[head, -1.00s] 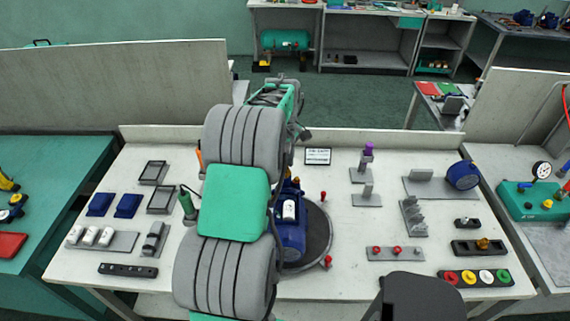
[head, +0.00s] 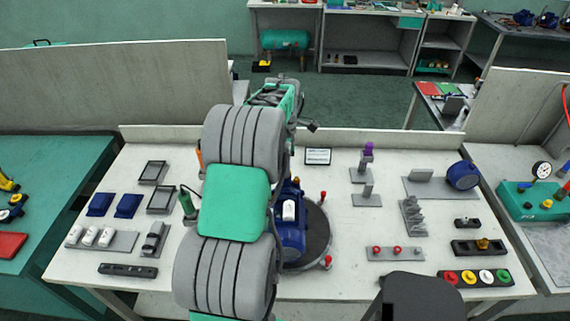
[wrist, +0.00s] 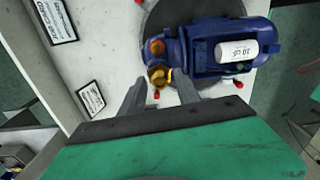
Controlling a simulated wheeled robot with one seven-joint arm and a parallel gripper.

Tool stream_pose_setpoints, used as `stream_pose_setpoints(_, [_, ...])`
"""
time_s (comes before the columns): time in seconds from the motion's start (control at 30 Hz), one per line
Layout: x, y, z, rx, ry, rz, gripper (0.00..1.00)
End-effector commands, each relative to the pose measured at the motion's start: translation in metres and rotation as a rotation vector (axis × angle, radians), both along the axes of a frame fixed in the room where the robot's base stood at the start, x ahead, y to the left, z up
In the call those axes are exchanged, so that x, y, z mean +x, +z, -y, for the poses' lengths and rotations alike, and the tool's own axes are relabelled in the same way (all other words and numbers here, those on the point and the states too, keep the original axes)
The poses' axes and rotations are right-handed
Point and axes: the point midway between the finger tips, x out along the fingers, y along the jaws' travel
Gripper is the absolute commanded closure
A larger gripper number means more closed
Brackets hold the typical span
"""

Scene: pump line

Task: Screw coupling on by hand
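The blue pump (head: 291,238) stands on a dark round turntable (head: 322,232) in the middle of the bench, partly hidden by my arm. The fitting shows between and just beyond the fingertips, with visible gaps. I see nothing held. The head view hides the gripper behind my arm. I cannot tell whether the brass fitting is the coupling or a port.
A black block with a brass-coloured piece (head: 482,244) stands at the right. Red knobs (head: 327,262) edge the turntable. Trays and holders fill the left side; a stepped grey rack (head: 414,216) stands right of the turntable.

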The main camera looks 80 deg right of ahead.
Motion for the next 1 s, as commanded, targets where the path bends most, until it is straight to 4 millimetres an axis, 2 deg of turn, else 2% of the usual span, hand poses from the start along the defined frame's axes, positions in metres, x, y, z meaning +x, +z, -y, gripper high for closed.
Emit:
stream_pose_setpoints(0.13, [0.0000,0.0000,0.0000,0.000,0.196,0.000,0.62])
stream_pose_setpoints(0.43, [0.0000,0.0000,0.0000,0.000,0.247,0.000,0.62])
stream_pose_setpoints(0.63, [0.0000,0.0000,0.0000,0.000,0.503,0.000,0.62])
stream_pose_setpoints(0.93, [0.0000,0.0000,0.0000,0.000,0.521,0.000,0.62])
stream_pose_setpoints(1.0, [0.0000,0.0000,0.0000,0.000,0.521,0.000,0.66])
